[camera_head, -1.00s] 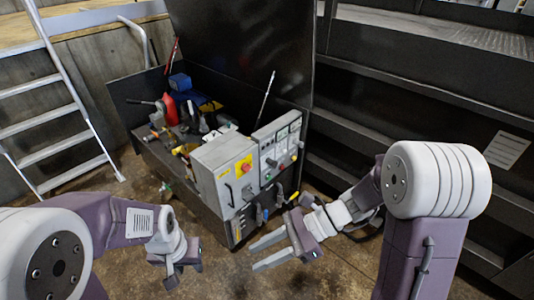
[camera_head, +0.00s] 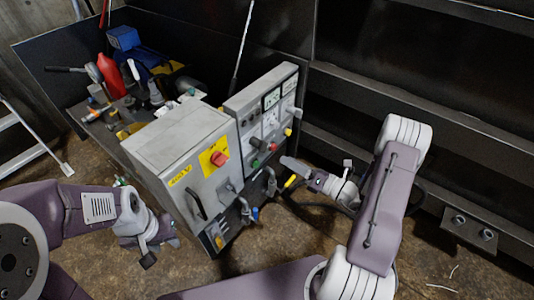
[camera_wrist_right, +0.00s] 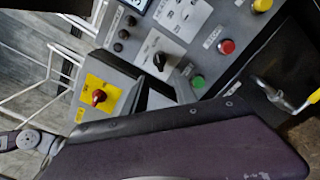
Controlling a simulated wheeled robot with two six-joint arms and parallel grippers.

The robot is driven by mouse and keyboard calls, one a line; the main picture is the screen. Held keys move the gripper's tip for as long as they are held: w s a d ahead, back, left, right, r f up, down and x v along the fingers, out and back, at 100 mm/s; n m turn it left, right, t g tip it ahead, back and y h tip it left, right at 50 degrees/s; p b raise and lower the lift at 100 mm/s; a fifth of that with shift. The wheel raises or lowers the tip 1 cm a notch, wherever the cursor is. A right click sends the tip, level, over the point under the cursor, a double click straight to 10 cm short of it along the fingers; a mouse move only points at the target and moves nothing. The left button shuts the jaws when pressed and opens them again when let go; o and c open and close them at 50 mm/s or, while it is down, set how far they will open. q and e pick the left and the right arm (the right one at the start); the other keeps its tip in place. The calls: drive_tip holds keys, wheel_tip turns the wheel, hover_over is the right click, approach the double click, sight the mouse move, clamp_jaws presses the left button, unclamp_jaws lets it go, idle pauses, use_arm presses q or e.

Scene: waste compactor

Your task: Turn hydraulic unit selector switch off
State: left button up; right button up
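The grey hydraulic unit control panel (camera_head: 286,88) stands at centre in the head view. In the right wrist view a black selector switch (camera_wrist_right: 159,61) sits on a white plate, with a green button (camera_wrist_right: 197,81) and a red button (camera_wrist_right: 226,46) beside it. A red rotary switch on a yellow plate (camera_head: 219,157) is on the lower box to its left. My right gripper (camera_head: 292,165) is just right of the panel's lower edge, pointing at it and apart from the knob; its finger opening is not clear. My left gripper (camera_head: 150,252) hangs low, left of the unit.
A yellow-handled lever (camera_head: 290,181) is beside my right gripper, and hydraulic levers (camera_head: 246,212) stick out below the panel. Tools and a red bottle (camera_head: 111,76) crowd the bench behind. Dark steel beams (camera_head: 400,110) stand at right.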

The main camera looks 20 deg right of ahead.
sight(266, 149)
drive_tip(key=b+x, duration=0.2)
drive_tip(key=x, duration=0.6)
drive_tip(key=shift+w+a, duration=0.4)
drive_tip(key=shift+w, duration=0.15)
clamp_jaws()
